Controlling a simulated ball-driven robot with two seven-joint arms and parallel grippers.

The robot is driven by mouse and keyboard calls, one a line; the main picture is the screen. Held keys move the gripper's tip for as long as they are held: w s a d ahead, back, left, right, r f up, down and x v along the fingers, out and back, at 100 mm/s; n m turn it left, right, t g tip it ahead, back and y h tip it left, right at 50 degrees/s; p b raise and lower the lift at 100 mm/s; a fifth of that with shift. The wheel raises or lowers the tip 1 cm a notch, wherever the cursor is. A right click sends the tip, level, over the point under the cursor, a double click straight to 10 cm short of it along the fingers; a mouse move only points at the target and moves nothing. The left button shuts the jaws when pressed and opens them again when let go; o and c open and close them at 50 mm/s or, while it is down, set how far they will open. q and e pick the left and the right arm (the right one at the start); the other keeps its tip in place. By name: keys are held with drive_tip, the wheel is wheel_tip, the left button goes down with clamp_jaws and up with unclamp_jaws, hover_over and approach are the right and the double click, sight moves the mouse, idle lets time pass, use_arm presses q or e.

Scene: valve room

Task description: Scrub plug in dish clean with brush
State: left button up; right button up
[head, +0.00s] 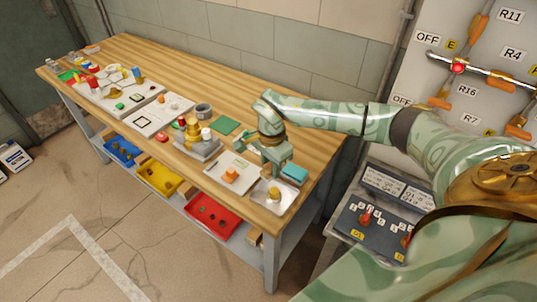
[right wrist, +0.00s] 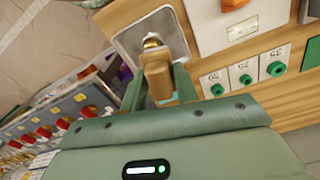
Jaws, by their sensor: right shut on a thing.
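My right gripper (head: 273,174) is over the right front end of the workbench, above the small metal dish (head: 262,201). In the right wrist view the gripper (right wrist: 160,95) is shut on a tan wooden block-like piece, apparently the brush (right wrist: 158,76). Just beyond the brush's end is a small brass-coloured plug (right wrist: 151,43), inside the square metal dish (right wrist: 125,43). The plug also shows in the head view (head: 274,194). The brush partly hides the plug, and I cannot tell whether they touch. My left gripper is not in view.
A white plate (head: 217,181) with an orange piece stands left of the dish, a blue block (head: 294,173) behind it. Other fixtures crowd the bench (head: 305,150) further left. A control console (head: 375,225) stands right of it; coloured bins (head: 212,216) sit below.

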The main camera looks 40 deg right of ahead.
wheel_tip(320, 180, up, 2)
drive_tip(key=shift+s+r+p, duration=0.1)
drive_tip(key=shift+p, duration=0.65)
drive_tip(key=shift+a, duration=0.1)
